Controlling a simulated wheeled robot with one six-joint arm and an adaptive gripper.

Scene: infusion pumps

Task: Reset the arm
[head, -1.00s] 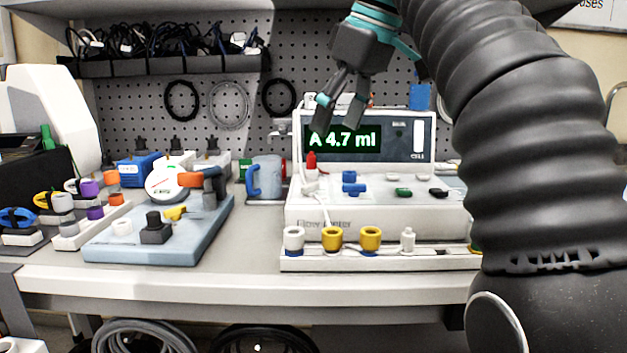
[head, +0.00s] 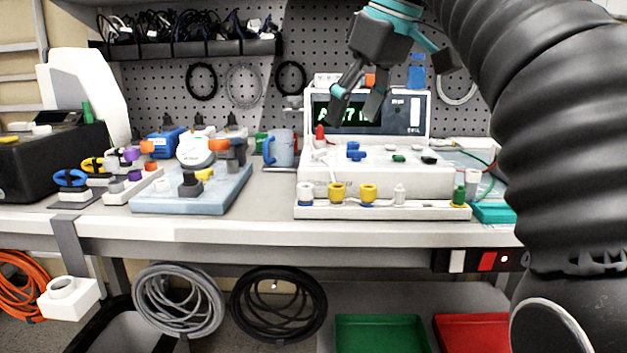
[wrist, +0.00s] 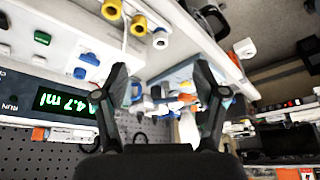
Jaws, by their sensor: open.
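My gripper (head: 360,100) hangs from my arm at the upper middle of the head view, in front of the pump's display (head: 345,113). Its fingers point down and left, and they hide part of the display's green digits. In the wrist view my gripper (wrist: 165,85) has its two fingers well apart with nothing held between them. The infusion pump (head: 375,178) stands on the bench below and behind the gripper, and the gripper appears clear of it.
A strip (head: 380,211) with white and yellow connectors lies along the pump's front. A blue-grey board (head: 215,198) with fittings and a blue-handled mug (head: 281,148) stand to its left. Green (head: 378,335) and red (head: 480,334) trays sit below the bench. Open air surrounds the gripper.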

